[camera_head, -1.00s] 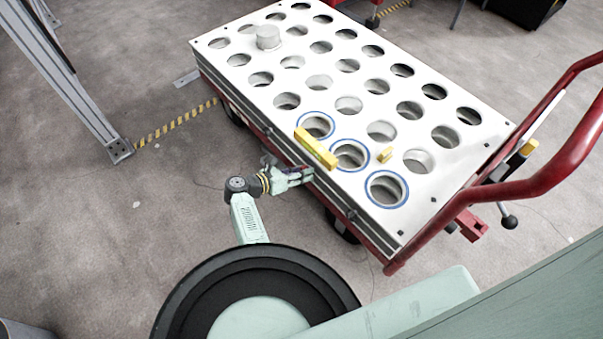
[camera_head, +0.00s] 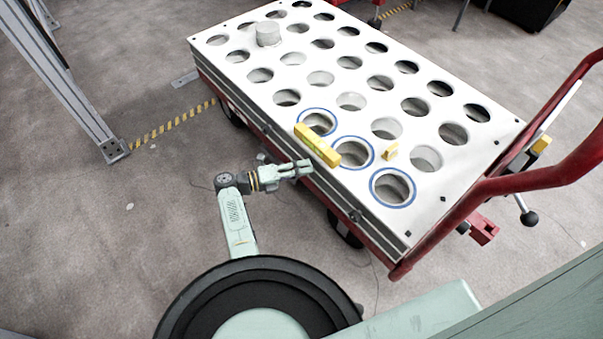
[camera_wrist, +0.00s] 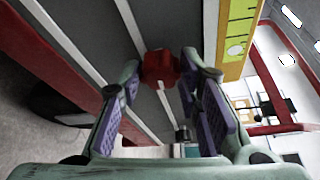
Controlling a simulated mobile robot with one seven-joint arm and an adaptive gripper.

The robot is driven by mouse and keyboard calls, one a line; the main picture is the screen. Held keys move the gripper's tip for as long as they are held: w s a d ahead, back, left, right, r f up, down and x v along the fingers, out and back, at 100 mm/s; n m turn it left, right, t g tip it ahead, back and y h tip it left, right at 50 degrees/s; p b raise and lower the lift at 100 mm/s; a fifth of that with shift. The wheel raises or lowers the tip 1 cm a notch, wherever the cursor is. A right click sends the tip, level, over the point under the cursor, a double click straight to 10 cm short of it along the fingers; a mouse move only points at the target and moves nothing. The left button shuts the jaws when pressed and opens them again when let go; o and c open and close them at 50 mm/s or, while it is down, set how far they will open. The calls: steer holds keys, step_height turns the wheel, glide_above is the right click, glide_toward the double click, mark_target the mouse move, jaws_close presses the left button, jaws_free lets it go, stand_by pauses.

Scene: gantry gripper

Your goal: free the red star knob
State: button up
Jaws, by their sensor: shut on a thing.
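The red star knob (camera_wrist: 160,68) shows in the wrist view between the two fingertips, against the grey side of the cart. My gripper (camera_wrist: 161,74) is shut on it, with a purple-padded finger on either side. In the head view my gripper (camera_head: 305,168) is at the near long side of the cart, just below the top plate's edge. The knob cannot be made out there.
The white top plate (camera_head: 330,105) has rows of round holes, several ringed in blue. A yellow bar (camera_head: 318,146) lies near the edge above my gripper. A small yellow block (camera_head: 390,152) and a grey cylinder (camera_head: 268,36) stand on the plate. A red handle (camera_head: 560,175) rises at right.

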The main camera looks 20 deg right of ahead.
steer(key=shift+s+d+f+n+t+h+b, duration=0.15)
steer(key=shift+n+t+h, duration=0.75)
steer(key=shift+n, duration=2.65)
steer(key=shift+w+a+n+t+h+b, duration=0.2)
steer(key=shift+n+t+h, duration=0.75)
steer(key=shift+n, duration=2.65)
steer(key=shift+s+d+f+n+t+h+b, duration=0.15)
steer(key=shift+n+t+h+b, duration=0.25)
steer(key=shift+n+t, duration=2.05)
steer(key=n+g, duration=0.1)
steer(key=n, duration=0.1)
steer(key=shift+r+n+g, duration=0.1)
steer(key=shift+n+g, duration=0.3)
steer(key=o, duration=1.1)
steer(key=v, duration=0.7)
steer(key=shift+a, duration=0.3)
